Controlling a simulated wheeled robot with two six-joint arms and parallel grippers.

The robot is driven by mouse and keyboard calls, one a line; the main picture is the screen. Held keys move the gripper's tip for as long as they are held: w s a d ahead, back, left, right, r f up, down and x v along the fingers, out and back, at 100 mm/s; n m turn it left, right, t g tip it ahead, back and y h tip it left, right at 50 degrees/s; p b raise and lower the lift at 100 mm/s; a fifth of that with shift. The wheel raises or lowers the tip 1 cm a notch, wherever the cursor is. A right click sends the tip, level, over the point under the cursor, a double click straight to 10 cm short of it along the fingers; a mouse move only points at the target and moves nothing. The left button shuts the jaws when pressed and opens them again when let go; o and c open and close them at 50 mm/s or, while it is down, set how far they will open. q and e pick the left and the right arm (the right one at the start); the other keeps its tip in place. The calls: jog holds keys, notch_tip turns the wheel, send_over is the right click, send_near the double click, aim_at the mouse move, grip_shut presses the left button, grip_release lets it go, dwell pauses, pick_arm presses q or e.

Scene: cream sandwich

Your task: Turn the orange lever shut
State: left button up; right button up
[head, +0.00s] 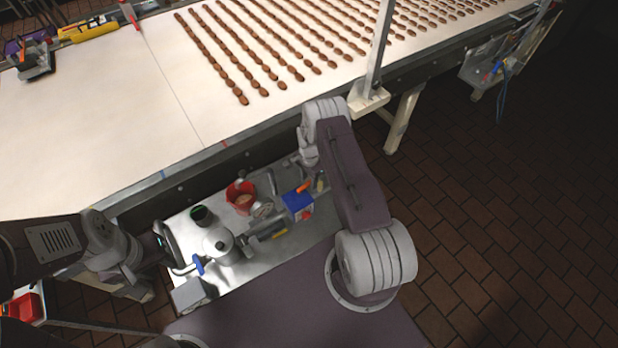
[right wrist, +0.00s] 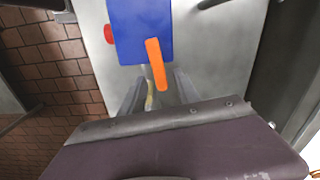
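The orange lever (head: 304,187) sits on a blue box (head: 297,203) on the metal work surface below the conveyor. In the right wrist view the lever (right wrist: 156,62) points down the picture, slightly slanted, across the lower edge of the blue box (right wrist: 138,25). My right gripper (right wrist: 159,88) is open, with one finger on each side of the lever's lower end. I cannot tell whether either finger touches it. In the head view my right arm mostly hides this gripper. My left gripper (head: 168,245) is at the left of the work surface, far from the lever; its fingers are unclear.
A red cup (head: 240,197), a dark green-rimmed cup (head: 202,215) and a grey metal machine (head: 222,244) with a blue handle (head: 199,265) stand left of the box. A red knob (right wrist: 108,34) is on the box's side. The white conveyor (head: 110,120) carries rows of brown pieces.

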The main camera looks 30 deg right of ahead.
jog(key=shift+w, duration=0.1)
jog(key=shift+c, duration=0.4)
jog(key=shift+d, duration=0.1)
grip_shut()
jog(key=shift+w+f+n+b, duration=0.25)
jog(key=shift+n+b, duration=0.15)
jog(key=shift+b, duration=0.4)
jog(key=w+a+n+b, duration=0.3)
jog(key=a+n+b, duration=0.2)
jog(key=n+b, duration=0.7)
jog(key=shift+w+r+n, duration=0.2)
jog(key=shift+r+n, duration=0.05)
jog(key=shift+n, duration=1.45)
jog(key=shift+a, duration=0.1)
jog(key=shift+o, duration=0.4)
grip_release()
jog(key=shift+s, duration=0.1)
